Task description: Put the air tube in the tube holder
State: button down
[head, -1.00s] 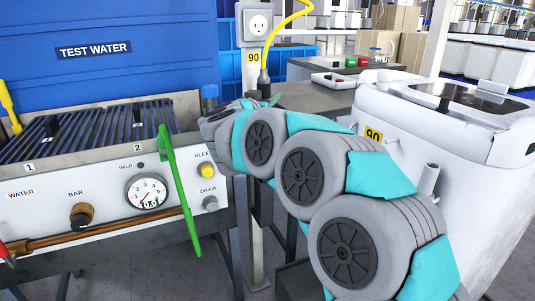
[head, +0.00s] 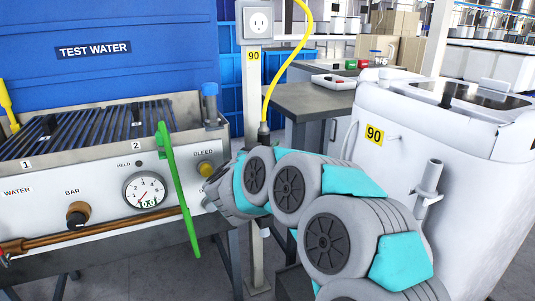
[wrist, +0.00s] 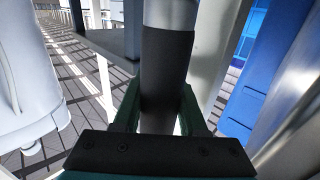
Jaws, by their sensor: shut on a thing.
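The air tube (head: 263,132) hangs upright on a yellow hose in the head view, its dark lower part just behind my arm. In the wrist view, my gripper (wrist: 160,112) has its green fingers shut on the tube's dark sleeve (wrist: 166,65), with a grey metallic part beyond it. The tube holder appears to be the grey open-topped cylinder (head: 430,178) on the side of the white machine. It is empty as far as I can see, and the held tube is well to its left.
The white machine (head: 450,120) stands at the right. The test water tank (head: 100,195), with a green handle (head: 178,190) at its front, is at the left. A grey post (head: 253,85) stands behind the tube. A grey table (head: 310,100) is behind.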

notch_tip(320, 180, down, 3)
jog(key=shift+r, duration=0.1)
jog(key=shift+c, duration=2.3)
grip_release()
jog(key=shift+r, duration=0.1)
jog(key=v, duration=1.2)
